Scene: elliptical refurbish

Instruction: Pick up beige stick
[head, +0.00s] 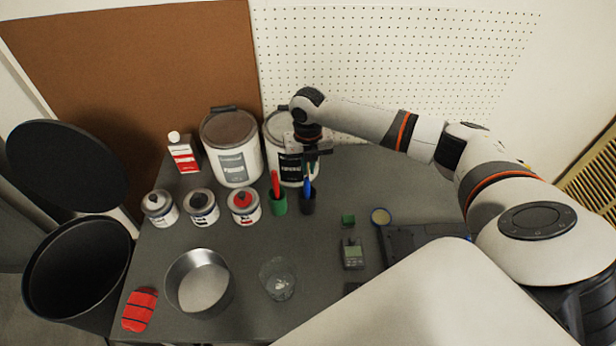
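I cannot make out a beige stick in the head view. My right gripper (311,162) points down at the back of the grey table, in front of the right-hand white bucket (277,128). It is above a dark cup (307,205) that holds a blue-handled item (307,186). The fingers are small and dark here, so I cannot tell whether they are open, shut or holding something. My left gripper is not in view.
A green cup (278,206) with a red item stands beside the dark cup. Paint cans (202,206), a large bucket (231,150), a metal bowl (199,281), a glass (278,279) and a meter (352,252) are on the table. A black bin (78,270) stands left.

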